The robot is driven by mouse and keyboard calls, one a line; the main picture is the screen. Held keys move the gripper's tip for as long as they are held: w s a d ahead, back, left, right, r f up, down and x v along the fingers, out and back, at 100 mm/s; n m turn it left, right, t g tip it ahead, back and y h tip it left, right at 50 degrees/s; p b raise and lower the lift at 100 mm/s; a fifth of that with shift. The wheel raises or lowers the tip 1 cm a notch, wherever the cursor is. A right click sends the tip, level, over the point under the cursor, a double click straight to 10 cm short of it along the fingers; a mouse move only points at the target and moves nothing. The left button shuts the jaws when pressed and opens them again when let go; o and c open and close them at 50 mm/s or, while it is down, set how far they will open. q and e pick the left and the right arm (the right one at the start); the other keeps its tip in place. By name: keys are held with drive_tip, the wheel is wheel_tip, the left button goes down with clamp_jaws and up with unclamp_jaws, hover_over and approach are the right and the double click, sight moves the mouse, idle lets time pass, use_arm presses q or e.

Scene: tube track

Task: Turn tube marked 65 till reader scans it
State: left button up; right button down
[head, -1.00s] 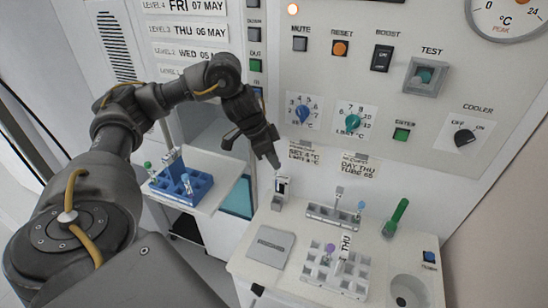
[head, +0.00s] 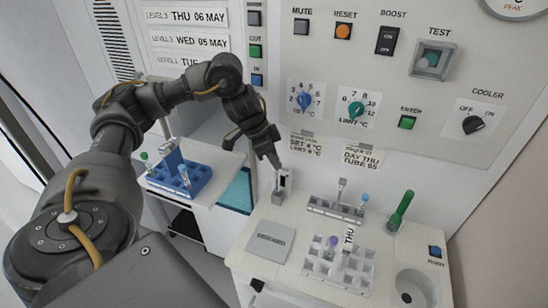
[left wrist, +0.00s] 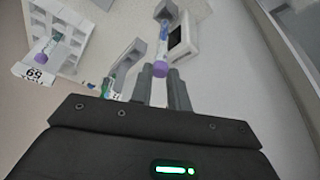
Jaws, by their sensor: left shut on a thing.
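My left gripper (head: 277,163) points down at the small scanner-like reader (head: 282,183) on the bench. In the left wrist view, the gripper (left wrist: 160,84) is shut on a purple-capped tube (left wrist: 163,40), with the cap between the fingers. The held tube's number cannot be read. A white rack (head: 318,268) holds another purple-capped tube (head: 333,241) and a "THU" tag (head: 349,237). A tag upside down in the wrist view (left wrist: 35,74) appears to read 65. My right gripper is not in view.
A grey rack (head: 335,211) stands behind the white rack. A green tube (head: 401,210) leans to its right, near a round basin (head: 411,287). A grey plate (head: 269,240) lies at front left. A blue rack (head: 205,178) sits on the side shelf. The control panel stands behind.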

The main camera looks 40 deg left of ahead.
use_arm(q)
drive_tip(key=shift+f+p, duration=0.25)
drive_tip(key=shift+p, duration=0.35)
idle(0.6)
drive_tip(key=shift+f, duration=0.25)
drive_tip(key=shift+f, duration=0.8)
idle(0.4)
drive_tip(key=shift+f+b, duration=0.3)
drive_tip(key=o, duration=0.9)
